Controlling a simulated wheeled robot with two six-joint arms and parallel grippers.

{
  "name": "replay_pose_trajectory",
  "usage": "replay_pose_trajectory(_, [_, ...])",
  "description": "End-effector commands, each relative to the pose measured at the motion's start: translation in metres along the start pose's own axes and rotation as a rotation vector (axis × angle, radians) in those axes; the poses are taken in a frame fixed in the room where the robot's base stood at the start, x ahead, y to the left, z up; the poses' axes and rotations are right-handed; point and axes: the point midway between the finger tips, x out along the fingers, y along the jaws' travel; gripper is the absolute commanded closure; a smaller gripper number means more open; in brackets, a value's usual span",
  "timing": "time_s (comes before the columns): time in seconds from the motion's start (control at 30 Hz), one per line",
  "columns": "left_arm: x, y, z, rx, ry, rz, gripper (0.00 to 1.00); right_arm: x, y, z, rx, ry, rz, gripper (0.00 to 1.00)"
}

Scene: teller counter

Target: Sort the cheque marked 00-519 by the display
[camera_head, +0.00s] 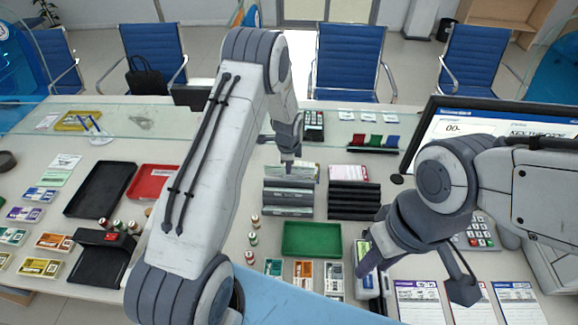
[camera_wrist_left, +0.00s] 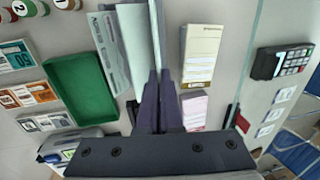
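The display (camera_head: 497,135) at the right shows "00-" and "KEY THE CODE"; my right arm hides part of it. A grey rack (camera_head: 288,197) with pale slips stands mid-counter. Greenish printed slips (camera_wrist_left: 110,48) show in the left wrist view; I cannot read 00-519 on any. My left gripper (camera_head: 289,160) is over the back of the grey rack. In the left wrist view its fingers (camera_wrist_left: 160,85) are close together near a thin pale edge; whether they grip it is unclear. My right gripper (camera_head: 412,275) is open, fingers wide apart, left of the keypad (camera_head: 475,235).
A black slotted rack (camera_head: 353,200) stands right of the grey one. A green tray (camera_head: 311,239) lies in front. Black (camera_head: 100,190) and red (camera_head: 152,183) trays lie left. Stamps, cards and a card terminal (camera_head: 313,125) surround the racks.

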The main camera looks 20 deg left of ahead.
Motion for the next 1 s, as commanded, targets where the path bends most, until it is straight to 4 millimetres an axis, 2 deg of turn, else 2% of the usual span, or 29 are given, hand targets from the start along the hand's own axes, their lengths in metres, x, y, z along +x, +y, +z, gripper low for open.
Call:
replay_pose_trajectory(0.6, [0.033,0.006,-0.001,0.001,0.000,0.000,1.00,0.025,0.002,0.001,0.004,0.000,0.000,0.63])
replay_pose_trajectory(1.0, [0.039,0.007,-0.001,0.001,0.000,0.000,1.00,0.029,0.002,0.002,0.005,0.000,0.000,0.63])
